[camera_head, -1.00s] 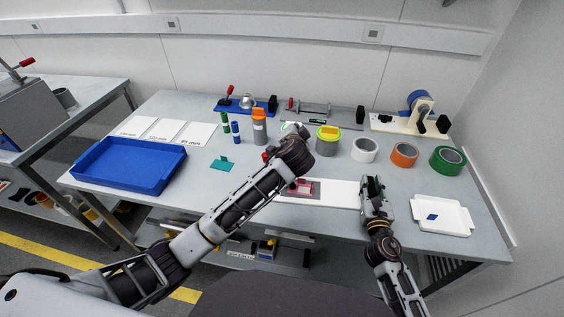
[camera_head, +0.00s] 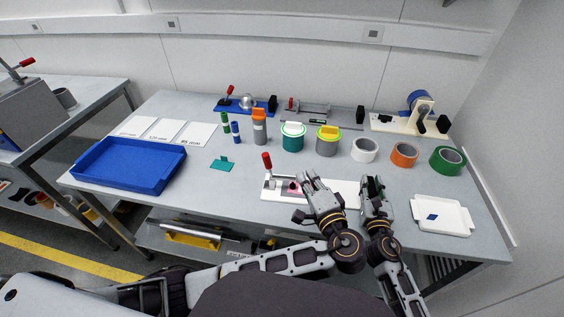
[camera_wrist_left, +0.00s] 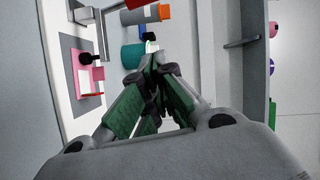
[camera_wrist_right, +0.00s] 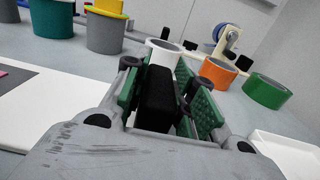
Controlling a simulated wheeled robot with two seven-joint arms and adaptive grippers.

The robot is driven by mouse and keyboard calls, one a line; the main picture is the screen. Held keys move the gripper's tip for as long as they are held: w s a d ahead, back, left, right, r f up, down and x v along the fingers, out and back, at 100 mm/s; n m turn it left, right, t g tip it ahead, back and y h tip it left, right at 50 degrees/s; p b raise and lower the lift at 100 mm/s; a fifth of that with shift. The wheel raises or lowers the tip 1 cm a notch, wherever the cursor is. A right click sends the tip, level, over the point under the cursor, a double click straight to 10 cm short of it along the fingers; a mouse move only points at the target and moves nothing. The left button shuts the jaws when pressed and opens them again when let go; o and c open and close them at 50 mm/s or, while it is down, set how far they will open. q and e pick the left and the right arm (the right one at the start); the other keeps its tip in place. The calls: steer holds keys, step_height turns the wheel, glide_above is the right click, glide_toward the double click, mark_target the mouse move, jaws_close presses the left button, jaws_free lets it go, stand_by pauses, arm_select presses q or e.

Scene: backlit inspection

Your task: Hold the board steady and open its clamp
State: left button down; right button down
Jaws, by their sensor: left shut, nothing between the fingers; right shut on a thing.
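The white board (camera_head: 278,197) lies on the grey table with a grey pad and a pink piece (camera_head: 293,188) on it. Its clamp stands at the left end, with the red handle (camera_head: 267,161) upright. The pink piece also shows in the left wrist view (camera_wrist_left: 86,76). My left gripper (camera_head: 309,176) is shut and empty above the board, just right of the pink piece. It hides part of the board. My right gripper (camera_head: 373,183) is shut on a black block (camera_wrist_right: 158,91) at the board's right end.
Behind the board stand a teal container (camera_head: 292,140), a yellow-lidded grey container (camera_head: 327,146) and an orange-topped bottle (camera_head: 259,130). Tape rolls, including a green one (camera_head: 447,160), stand to the right. A white tray (camera_head: 463,222) is at the right front, a blue tray (camera_head: 165,183) at left.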

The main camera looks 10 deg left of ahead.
steer(key=shift+s+f, duration=0.1)
steer(key=shift+f, duration=0.2)
arm_select(q)
steer(key=shift+s+d, duration=0.15)
steer(key=shift+s, duration=0.5)
steer(key=shift+w, duration=0.1)
steer(key=x, duration=0.9)
steer(key=shift+w+a+r, duration=0.1)
steer(key=shift+w+a, duration=0.1)
steer(key=shift+a, duration=0.05)
steer(key=shift+w+a, duration=0.15)
steer(key=shift+a, duration=0.1)
steer(key=shift+s+a+f, duration=0.15)
steer(key=shift+s+a, duration=0.05)
steer(key=shift+a, duration=0.35)
steer(key=shift+s+a+f, duration=0.1)
steer(key=shift+s+a, duration=0.05)
steer(key=shift+a, duration=0.45)
steer(key=shift+s+a+f, duration=0.15)
steer(key=shift+s+a, duration=0.05)
steer(key=shift+a, duration=0.35)
